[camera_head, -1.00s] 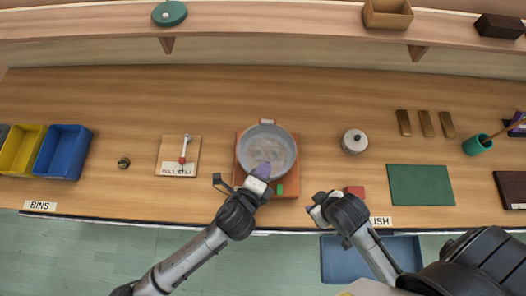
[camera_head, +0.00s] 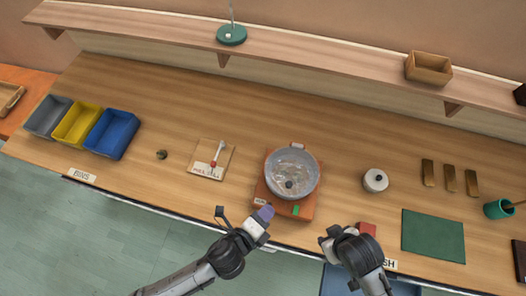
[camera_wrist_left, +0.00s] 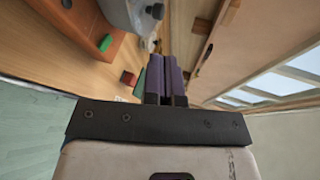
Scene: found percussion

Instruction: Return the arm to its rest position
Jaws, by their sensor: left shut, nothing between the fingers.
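My left gripper (camera_head: 265,213) is shut and empty, at the front edge of the workbench, just left of and below the pot's board in the head view. Its purple fingers lie together in the left wrist view (camera_wrist_left: 166,78). The grey metal pot (camera_head: 292,166) stands on an orange-brown base (camera_head: 308,208), and a small dark round thing (camera_head: 289,184) shows inside it. The pot and base also show partly at the top left of the left wrist view. My right gripper (camera_head: 328,240) is near the front edge, beside a red block (camera_head: 366,229); its fingers are not clear.
A white lidded jar (camera_head: 375,180), brass bars (camera_head: 450,178) and a green mat (camera_head: 433,235) are on the right. A wooden board with a red-handled tool (camera_head: 214,162), a small dark knob (camera_head: 162,154) and bins (camera_head: 112,134) are left. A shelf (camera_head: 310,57) runs along the back.

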